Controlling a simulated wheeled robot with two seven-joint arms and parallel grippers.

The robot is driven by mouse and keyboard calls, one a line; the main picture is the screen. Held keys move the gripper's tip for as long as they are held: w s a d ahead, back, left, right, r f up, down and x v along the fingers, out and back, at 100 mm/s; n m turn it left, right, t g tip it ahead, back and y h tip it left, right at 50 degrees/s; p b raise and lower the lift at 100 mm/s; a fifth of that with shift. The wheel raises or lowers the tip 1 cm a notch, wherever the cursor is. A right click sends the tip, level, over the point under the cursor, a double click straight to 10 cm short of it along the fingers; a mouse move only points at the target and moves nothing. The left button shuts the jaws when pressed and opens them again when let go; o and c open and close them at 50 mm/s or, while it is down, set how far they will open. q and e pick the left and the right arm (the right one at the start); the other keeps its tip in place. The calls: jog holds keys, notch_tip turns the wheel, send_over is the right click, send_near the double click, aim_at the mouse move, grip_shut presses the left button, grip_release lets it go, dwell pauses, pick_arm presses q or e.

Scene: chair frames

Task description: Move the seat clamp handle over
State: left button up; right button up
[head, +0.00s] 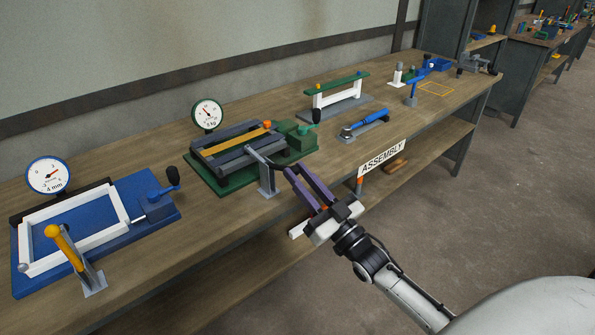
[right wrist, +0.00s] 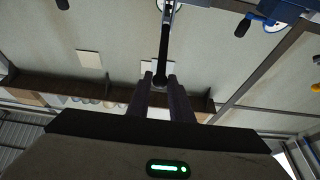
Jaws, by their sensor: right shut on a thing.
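The green seat fixture (head: 229,184) sits on the bench, with grey rails and a yellow-orange slat in it. A grey clamp post (head: 268,182) stands at its front right side. A black clamp handle (head: 262,159) runs from the fixture past the post toward my right gripper (head: 289,171). The purple fingers of my right gripper are shut on the handle's end. In the right wrist view the dark handle (right wrist: 164,45) runs down between the fingertips (right wrist: 160,80). The handle's gripped end is partly hidden by the fingers. My left gripper is not in view.
At left is a blue fixture (head: 158,205) with a white frame, a dial gauge (head: 48,175) and an orange-handled clamp (head: 63,245). Another gauge (head: 207,114) stands behind the green fixture. A blue-handled tool (head: 370,119) lies to the right. An ASSEMBLY sign (head: 382,158) hangs at the front edge.

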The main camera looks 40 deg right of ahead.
jog(key=shift+w+r+p, duration=0.3)
jog(key=shift+r+p, duration=0.05)
jog(key=shift+r, duration=0.5)
jog(key=shift+w+r, duration=0.1)
jog(key=shift+w+r+p, duration=0.65)
jog(key=shift+w+r, duration=0.1)
jog(key=shift+r, duration=0.35)
jog(key=shift+w+a+r, duration=0.1)
jog(key=shift+w, duration=0.15)
jog(key=shift+r, duration=0.1)
jog(key=shift+r+x, duration=0.25)
jog(key=shift+x, duration=1.2)
jog(key=shift+w, duration=0.1)
